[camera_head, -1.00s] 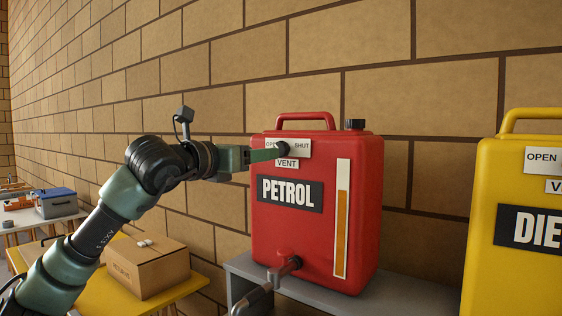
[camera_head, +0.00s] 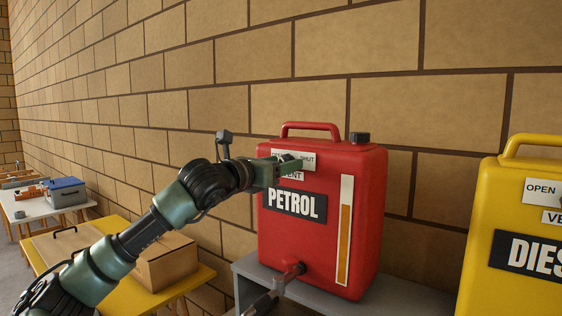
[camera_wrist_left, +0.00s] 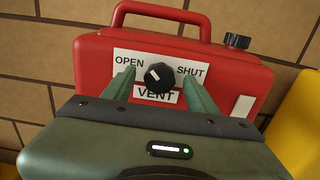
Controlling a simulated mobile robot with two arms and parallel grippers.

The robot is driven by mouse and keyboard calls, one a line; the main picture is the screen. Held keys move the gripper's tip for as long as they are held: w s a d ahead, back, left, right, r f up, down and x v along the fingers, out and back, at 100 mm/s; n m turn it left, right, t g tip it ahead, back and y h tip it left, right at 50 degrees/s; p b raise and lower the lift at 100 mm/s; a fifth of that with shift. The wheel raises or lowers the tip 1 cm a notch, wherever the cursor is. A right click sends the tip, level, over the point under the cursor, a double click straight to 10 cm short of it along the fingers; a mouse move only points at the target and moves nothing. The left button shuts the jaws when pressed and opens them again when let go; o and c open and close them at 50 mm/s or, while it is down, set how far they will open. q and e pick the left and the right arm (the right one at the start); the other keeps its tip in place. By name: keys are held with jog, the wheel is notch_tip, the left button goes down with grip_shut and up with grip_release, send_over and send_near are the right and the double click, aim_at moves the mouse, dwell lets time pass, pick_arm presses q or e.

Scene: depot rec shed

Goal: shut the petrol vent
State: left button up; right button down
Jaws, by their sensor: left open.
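The red petrol can (camera_head: 320,255) stands upright on a grey shelf, with a white OPEN/SHUT label near its top. The black vent knob (camera_wrist_left: 160,78) shows in the left wrist view between the words OPEN and SHUT. Its white mark points up and left, toward OPEN. My left gripper (camera_head: 296,163) is at the label in the head view and mostly covers the knob there. In the left wrist view my left gripper (camera_wrist_left: 160,92) is open, one finger on each side of the knob. I cannot tell whether the fingers touch it. My right gripper is not in view.
A yellow diesel can (camera_head: 490,270) stands to the right with its own OPEN label. The grey shelf (camera_head: 400,290) bears the petrol can, which has a tap (camera_head: 290,271) low down. A cardboard box (camera_head: 165,262) sits on a yellow table at left. The brick wall is close behind.

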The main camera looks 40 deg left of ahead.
pick_arm(q)
grip_shut()
jog(key=shift+m, duration=0.4)
jog(key=m+b, duration=0.1)
jog(key=m, duration=1.6)
jog(key=shift+f, duration=0.15)
dwell(0.4)
grip_release()
jog(key=shift+d, duration=0.1)
